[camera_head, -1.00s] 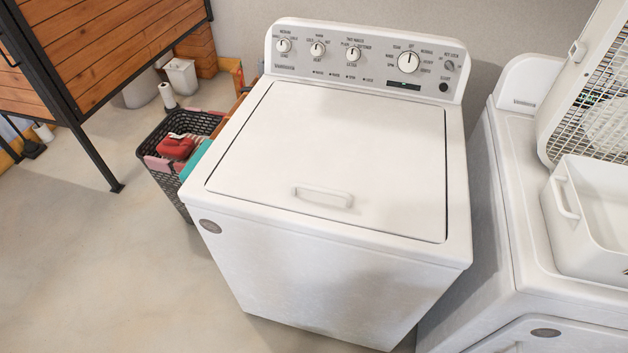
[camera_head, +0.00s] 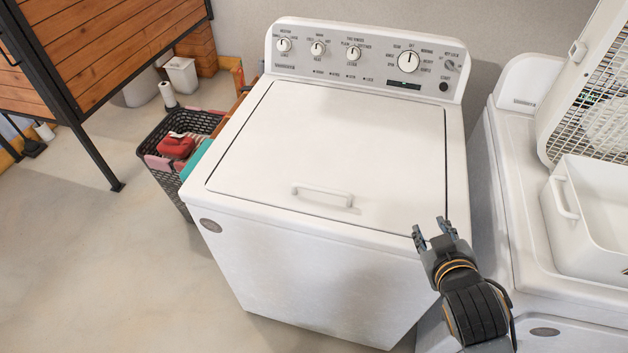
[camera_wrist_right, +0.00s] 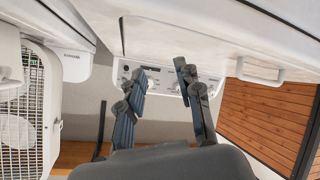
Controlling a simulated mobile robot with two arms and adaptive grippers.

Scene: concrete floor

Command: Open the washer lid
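The white top-load washer (camera_head: 300,270) stands in the middle of the head view. Its lid (camera_head: 340,140) is shut flat, with a white bar handle (camera_head: 322,194) near the front edge. My right gripper (camera_head: 432,229) is open and empty over the washer's front right corner, right of the handle and apart from it. In the right wrist view the open fingers (camera_wrist_right: 155,85) show with a gap between them, and the handle (camera_wrist_right: 260,73) is off to the right. My left gripper is not in view.
A second white machine (camera_head: 510,200) stands close on the right, with a white bin (camera_head: 590,215) and a fan-like grille unit (camera_head: 600,100) on it. A dark laundry basket (camera_head: 165,150) stands left of the washer. Open concrete floor lies at front left.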

